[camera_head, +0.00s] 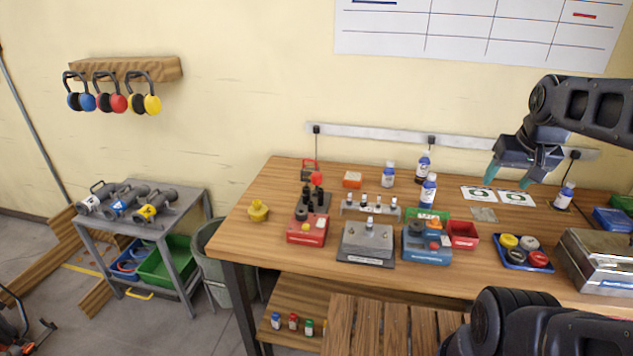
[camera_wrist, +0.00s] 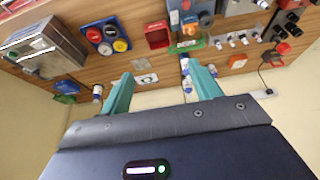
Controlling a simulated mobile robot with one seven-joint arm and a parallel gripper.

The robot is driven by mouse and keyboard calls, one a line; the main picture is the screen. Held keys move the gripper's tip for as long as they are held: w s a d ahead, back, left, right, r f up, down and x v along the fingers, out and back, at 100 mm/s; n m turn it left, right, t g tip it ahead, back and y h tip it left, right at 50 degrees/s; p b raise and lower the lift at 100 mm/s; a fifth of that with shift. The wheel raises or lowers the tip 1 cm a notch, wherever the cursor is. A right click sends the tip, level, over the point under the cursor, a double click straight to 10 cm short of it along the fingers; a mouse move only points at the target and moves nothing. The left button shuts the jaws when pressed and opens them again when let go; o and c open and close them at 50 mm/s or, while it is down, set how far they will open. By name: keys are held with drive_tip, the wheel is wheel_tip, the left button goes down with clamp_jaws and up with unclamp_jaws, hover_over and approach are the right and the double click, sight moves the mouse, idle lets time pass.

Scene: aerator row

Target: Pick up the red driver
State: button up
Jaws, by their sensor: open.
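I cannot clearly identify a red driver. The likeliest match is a small red-topped item (camera_head: 317,179) at the black holder (camera_head: 318,198), at the left of the workbench. A red piece also shows at the upper right of the wrist view (camera_wrist: 283,47). Its shape is too small to tell. My gripper (camera_head: 510,178) has teal fingers and hangs above the right rear of the bench, well to the right of that item. The fingers are apart and nothing is between them in the wrist view (camera_wrist: 163,85).
The workbench (camera_head: 270,225) bears a red box (camera_head: 307,231), a grey fixture (camera_head: 367,243), a blue box (camera_head: 427,247), several bottles (camera_head: 428,190), a red bin (camera_head: 462,234) and a metal case (camera_head: 594,262). A cart (camera_head: 150,225) with tools stands left. Wooden slats front the bench.

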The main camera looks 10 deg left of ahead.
idle(0.4)
drive_tip(key=c, duration=0.4)
drive_tip(key=shift+c, duration=0.2)
